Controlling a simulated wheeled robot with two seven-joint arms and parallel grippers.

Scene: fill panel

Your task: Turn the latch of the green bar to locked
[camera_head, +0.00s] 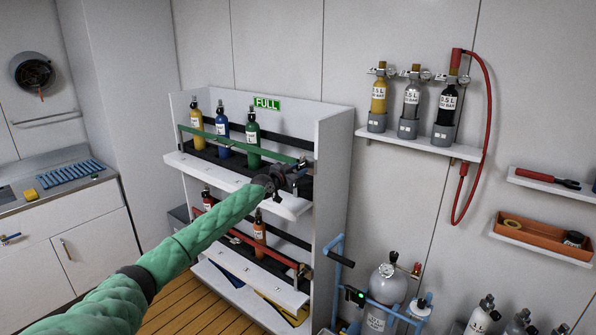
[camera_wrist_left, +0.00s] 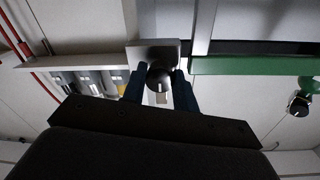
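The green bar (camera_head: 232,143) runs across the front of the bottles on the upper shelf. It also shows at the right of the left wrist view (camera_wrist_left: 252,66). The latch is a dark round knob (camera_wrist_left: 160,78) on a grey plate, near the bar's end in the left wrist view; a pale part shows below it. My left gripper (camera_head: 291,176) is at the right end of the upper shelf, covering the latch in the head view. In the left wrist view its two dark blue fingers (camera_wrist_left: 161,86) stand either side of the knob. Whether they press on it I cannot tell. My right gripper is not in view.
A red bar (camera_head: 257,246) crosses the lower shelf's bottles. The rack's right side wall (camera_head: 331,190) stands close beside my left gripper. Several bottles sit on a wall shelf (camera_head: 425,146) with a red hose (camera_head: 486,120). A blue trolley (camera_head: 350,285) stands right of the rack.

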